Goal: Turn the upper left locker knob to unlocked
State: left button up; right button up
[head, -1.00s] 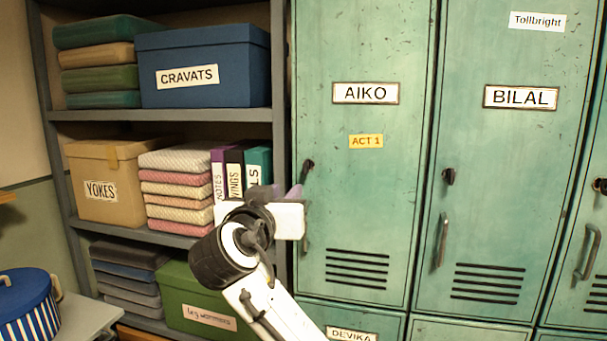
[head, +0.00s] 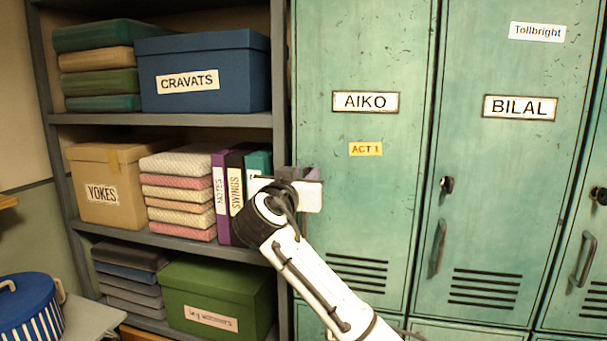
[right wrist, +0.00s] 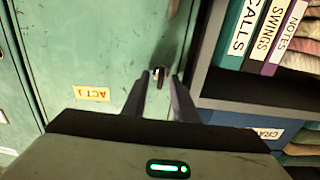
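The upper left locker (head: 380,215) is green, with an AIKO plate and a yellow ACT 1 label. Its knob (right wrist: 157,73) shows in the right wrist view, small and dark with a bright silver part, on the door near the shelf-side edge. In the head view the knob is hidden behind my right gripper (head: 312,174). In the right wrist view my right gripper (right wrist: 160,76) is open, with the knob between its fingertips in the picture. I cannot tell whether either finger touches it. My left gripper is out of view.
The BILAL locker (head: 485,220) stands to the right, with its own knob (head: 447,184) and handle (head: 439,247). A grey shelf (head: 160,119) with boxes, folded cloths and binders (head: 237,190) stands close on the left of my right gripper. A blue striped tin (head: 28,308) is at lower left.

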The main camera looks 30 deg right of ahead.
jog(key=shift+c, duration=0.5)
grip_shut()
jog(key=shift+n, duration=1.3)
jog(key=n, duration=1.5)
jog(key=shift+w+a+f, duration=0.2)
jog(key=shift+f, duration=0.1)
jog(key=shift+n, duration=0.4)
